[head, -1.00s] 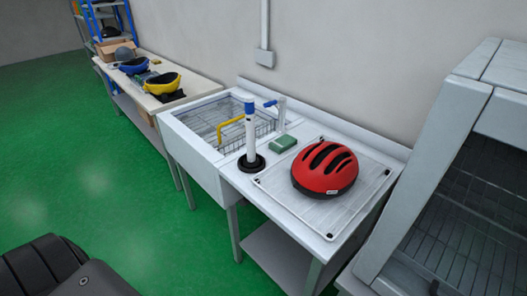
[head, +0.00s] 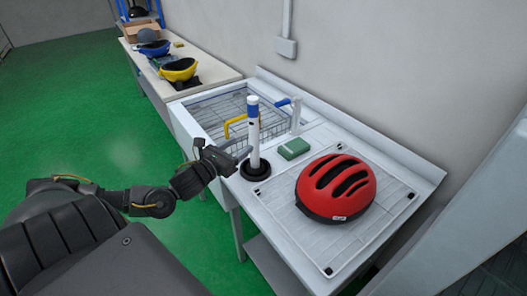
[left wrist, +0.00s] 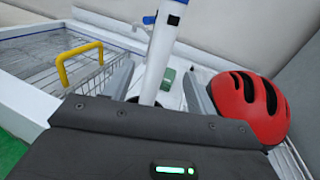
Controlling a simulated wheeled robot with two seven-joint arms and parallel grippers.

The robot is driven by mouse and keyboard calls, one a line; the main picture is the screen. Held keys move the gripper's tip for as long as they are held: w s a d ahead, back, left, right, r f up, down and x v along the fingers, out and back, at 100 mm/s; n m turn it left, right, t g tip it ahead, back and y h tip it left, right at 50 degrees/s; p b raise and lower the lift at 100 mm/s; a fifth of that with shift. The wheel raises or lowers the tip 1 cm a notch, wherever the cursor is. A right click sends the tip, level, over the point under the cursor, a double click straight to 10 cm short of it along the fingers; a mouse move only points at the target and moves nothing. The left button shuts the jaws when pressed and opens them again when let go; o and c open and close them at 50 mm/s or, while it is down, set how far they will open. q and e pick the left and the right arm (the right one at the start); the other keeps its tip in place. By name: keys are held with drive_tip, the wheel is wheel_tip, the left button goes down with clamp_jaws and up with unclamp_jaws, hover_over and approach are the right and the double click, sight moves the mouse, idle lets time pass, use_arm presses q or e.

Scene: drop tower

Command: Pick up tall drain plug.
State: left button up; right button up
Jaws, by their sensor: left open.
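The tall drain plug (head: 253,135) is an upright white tube with a blue band near its top and a black round base. It stands on the sink counter beside the basin. My left gripper (head: 238,160) is open at the left of the tube, low down near the black base. In the left wrist view the plug's tube (left wrist: 160,50) rises between the two spread fingers (left wrist: 160,78), with visible space on both sides. My right gripper is not in view.
A red helmet (head: 335,187) lies on a drain mat (head: 290,222) to the right. A green block (head: 294,149) and a tap (head: 296,115) are behind the plug. The basin holds a wire basket (head: 270,125) with a yellow handle (head: 233,124).

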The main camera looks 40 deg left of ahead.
sight(252, 134)
use_arm(q)
drive_tip(key=shift+m, duration=0.3)
drive_tip(key=w, duration=0.2)
drive_tip(key=w+r+p, duration=0.1)
drive_tip(key=w, duration=0.1)
drive_tip(key=shift+w+d+r, duration=0.15)
drive_tip(key=shift+w+d, duration=0.05)
drive_tip(key=shift+w, duration=0.05)
drive_tip(key=shift+w+p, duration=0.3)
drive_tip(key=shift+w, duration=0.2)
drive_tip(key=w+p, duration=0.1)
drive_tip(key=w, duration=0.2)
drive_tip(key=w+p, duration=0.1)
drive_tip(key=shift+w+a+p, duration=0.25)
drive_tip(key=shift+a+p, duration=0.05)
drive_tip(key=shift+p, duration=0.05)
drive_tip(key=shift+w, duration=0.15)
clamp_jaws()
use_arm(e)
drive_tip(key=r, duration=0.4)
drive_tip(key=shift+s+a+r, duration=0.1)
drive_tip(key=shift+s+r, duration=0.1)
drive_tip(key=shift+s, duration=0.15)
